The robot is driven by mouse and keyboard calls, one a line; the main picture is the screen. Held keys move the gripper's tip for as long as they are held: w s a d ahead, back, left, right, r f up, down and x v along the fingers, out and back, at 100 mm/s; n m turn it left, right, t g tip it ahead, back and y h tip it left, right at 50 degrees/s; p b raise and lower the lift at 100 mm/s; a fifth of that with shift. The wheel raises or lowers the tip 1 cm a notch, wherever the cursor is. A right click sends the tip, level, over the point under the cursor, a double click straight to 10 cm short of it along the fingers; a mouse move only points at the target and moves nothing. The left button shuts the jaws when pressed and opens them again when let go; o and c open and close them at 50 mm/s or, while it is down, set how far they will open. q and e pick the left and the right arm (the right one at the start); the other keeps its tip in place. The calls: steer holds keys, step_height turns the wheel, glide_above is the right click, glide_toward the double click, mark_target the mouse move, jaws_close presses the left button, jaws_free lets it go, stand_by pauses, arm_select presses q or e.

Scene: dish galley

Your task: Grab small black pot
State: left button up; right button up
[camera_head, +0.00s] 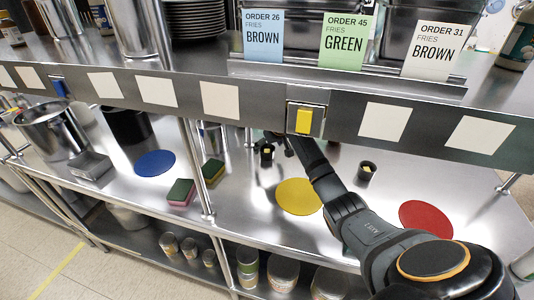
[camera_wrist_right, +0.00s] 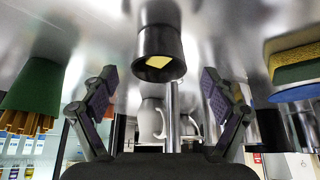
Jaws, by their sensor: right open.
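A small black pot (camera_head: 267,153) with a yellow piece inside stands on the steel counter, left of and behind the yellow disc. In the right wrist view a small black pot (camera_wrist_right: 160,45) with a yellow piece shows between and beyond my fingers, in a picture that looks upside down. My right gripper (camera_head: 283,140) reaches in near the pot, partly hidden by the shelf edge. It is open, and its two fingers (camera_wrist_right: 158,92) are apart with nothing between their tips. A second small black pot (camera_head: 366,170) stands farther right. My left gripper is out of view.
A yellow disc (camera_head: 299,196), red disc (camera_head: 426,218) and blue disc (camera_head: 155,163) lie on the counter. Sponges (camera_head: 181,193) lie beside a shelf post (camera_head: 197,170). The upper shelf edge (camera_head: 250,105) overhangs my right arm. A larger black pot (camera_head: 127,124) stands at left.

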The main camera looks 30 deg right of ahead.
mark_target(267, 149)
steer(key=x, duration=0.3)
steer(key=shift+w+f, duration=0.1)
steer(key=shift+f, duration=0.05)
steer(key=shift+d, duration=0.1)
steer(key=c, duration=1.3)
